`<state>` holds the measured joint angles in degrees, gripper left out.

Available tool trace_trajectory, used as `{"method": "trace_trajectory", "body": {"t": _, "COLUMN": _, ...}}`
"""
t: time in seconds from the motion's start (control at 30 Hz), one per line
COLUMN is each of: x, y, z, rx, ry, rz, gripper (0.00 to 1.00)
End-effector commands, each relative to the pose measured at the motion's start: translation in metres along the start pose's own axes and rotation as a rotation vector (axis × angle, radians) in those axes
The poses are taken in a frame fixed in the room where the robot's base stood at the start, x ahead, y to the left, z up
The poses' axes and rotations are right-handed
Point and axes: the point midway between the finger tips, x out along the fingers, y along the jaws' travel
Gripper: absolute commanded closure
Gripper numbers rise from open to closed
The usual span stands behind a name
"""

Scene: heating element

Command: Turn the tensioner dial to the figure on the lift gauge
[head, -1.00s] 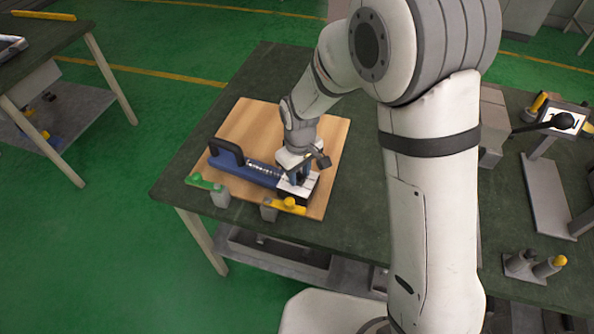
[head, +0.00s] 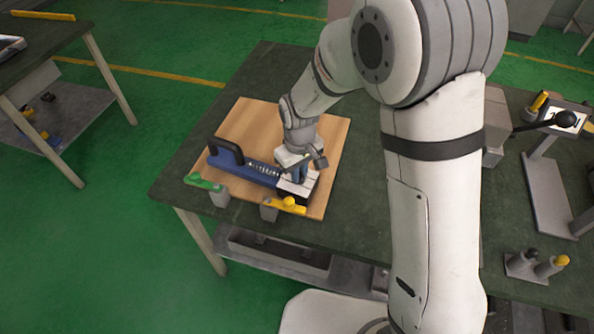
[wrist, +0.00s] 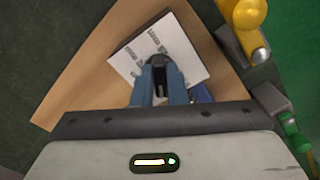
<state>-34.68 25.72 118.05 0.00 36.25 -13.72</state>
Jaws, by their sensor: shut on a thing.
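The tensioner is a blue device (head: 255,172) with a dark handle, lying on a wooden board (head: 262,122). At its right end is a white square dial plate (wrist: 183,48) with dark markings, too small to read. My gripper (wrist: 160,84) is shut on a dark dial knob (wrist: 162,66) at the middle of this plate, and the blue fingers hide most of it. In the head view my gripper (head: 298,172) points down on the plate. A gauge with a white face (head: 563,119) and a black pointer arm stands at the right; its figure cannot be read.
A green-handled clamp (head: 204,183) and a yellow-handled clamp (head: 288,206) stand at the board's front edge, close to the device. Two small posts (head: 535,264) stand at the table's right front. The board's back left is clear.

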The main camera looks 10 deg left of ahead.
Motion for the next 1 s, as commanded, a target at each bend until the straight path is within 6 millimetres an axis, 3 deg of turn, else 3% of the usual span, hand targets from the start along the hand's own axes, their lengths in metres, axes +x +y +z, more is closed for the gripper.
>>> {"method": "trace_trajectory", "body": {"t": 0.3, "x": 0.0, "y": 0.0, "z": 0.0, "rx": -0.001, "ry": 0.001, "rz": 0.0, "gripper": 0.65}}
{"method": "trace_trajectory", "body": {"t": 0.57, "x": -0.003, "y": 0.0, "z": -0.001, "rx": -0.002, "ry": 0.001, "rz": 0.0, "gripper": 0.65}}
{"method": "trace_trajectory", "body": {"t": 1.0, "x": -0.068, "y": 0.0, "z": -0.001, "rx": -0.001, "ry": 0.004, "rz": 0.001, "gripper": 0.65}}
